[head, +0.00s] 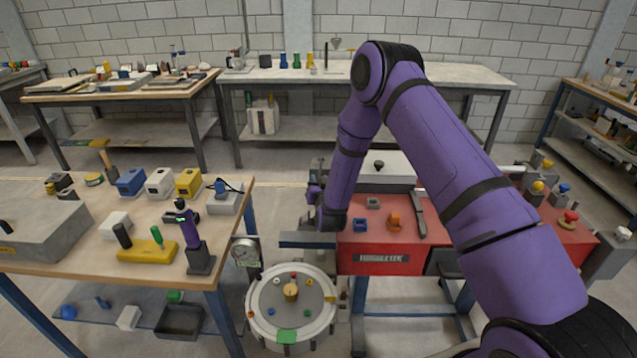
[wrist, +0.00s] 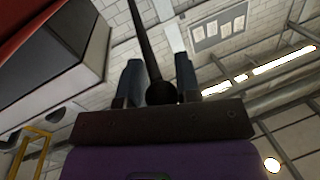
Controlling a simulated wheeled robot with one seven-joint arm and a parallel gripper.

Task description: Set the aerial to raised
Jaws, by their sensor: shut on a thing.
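The aerial (wrist: 146,45) is a thin dark rod with a round black knob at its near end, seen in the wrist view. It runs from the top edge down between my fingers, slightly slanted in that view. My gripper (wrist: 160,80) has one finger on each side of the knob and is shut on the aerial. In the head view my purple arm reaches down to the left end of the red bench (head: 375,262). My fingertips and the aerial cannot be made out there.
A red and grey box-like body (wrist: 60,40) is close at upper left in the wrist view. A round white drum (head: 262,322) stands left of the red bench. A wooden table (head: 75,212) with small blocks is at left. Grey floor shows between the benches.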

